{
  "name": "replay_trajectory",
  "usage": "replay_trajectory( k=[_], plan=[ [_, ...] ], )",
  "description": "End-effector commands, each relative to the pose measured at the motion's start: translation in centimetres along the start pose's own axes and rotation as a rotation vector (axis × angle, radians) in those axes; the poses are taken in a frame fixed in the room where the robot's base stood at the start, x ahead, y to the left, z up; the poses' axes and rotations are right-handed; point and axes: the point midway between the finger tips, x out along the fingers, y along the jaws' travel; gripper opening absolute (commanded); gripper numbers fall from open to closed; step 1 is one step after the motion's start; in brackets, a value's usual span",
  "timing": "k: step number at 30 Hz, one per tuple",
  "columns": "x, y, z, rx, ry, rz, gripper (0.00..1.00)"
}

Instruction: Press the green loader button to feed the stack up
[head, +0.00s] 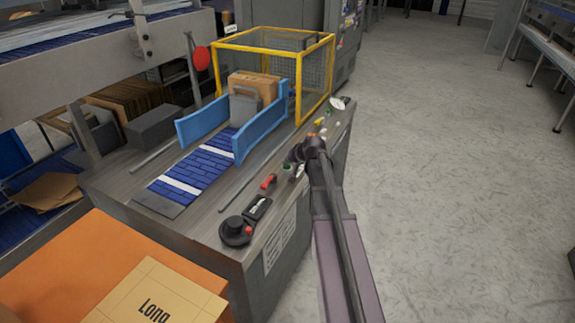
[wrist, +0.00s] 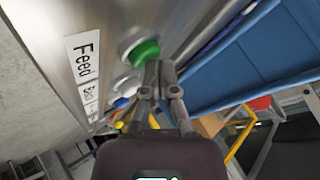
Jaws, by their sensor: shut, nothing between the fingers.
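The green loader button (wrist: 146,50) is a round green cap in a pale collar on the panel, beside a white label reading "Feed" (wrist: 86,60). In the head view the green button (head: 287,167) shows as a small spot on the bench's right edge, partly covered by my gripper (head: 294,157). In the wrist view my gripper (wrist: 160,66) is shut and empty, its fingertips at the lower right edge of the green cap. I cannot tell whether they touch it.
A blue button (wrist: 122,102) lies beyond the green one along the panel. A red switch (head: 268,182) and a black knob (head: 237,231) stand nearer on the bench. A blue conveyor (head: 205,167) with blue side guides leads to a yellow-framed cage (head: 273,49). The floor right is clear.

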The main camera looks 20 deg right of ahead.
Motion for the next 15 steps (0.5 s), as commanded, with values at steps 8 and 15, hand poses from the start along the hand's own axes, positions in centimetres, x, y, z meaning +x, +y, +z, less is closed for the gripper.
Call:
replay_trajectory(
  k=[8, 15],
  plan=[
    [0.04, -0.01, 0.07, 0.0, -0.002, 0.0, 0.0],
    [-0.29, -0.26, -0.16, -0.001, -0.002, 0.0, 0.0]
  ],
)
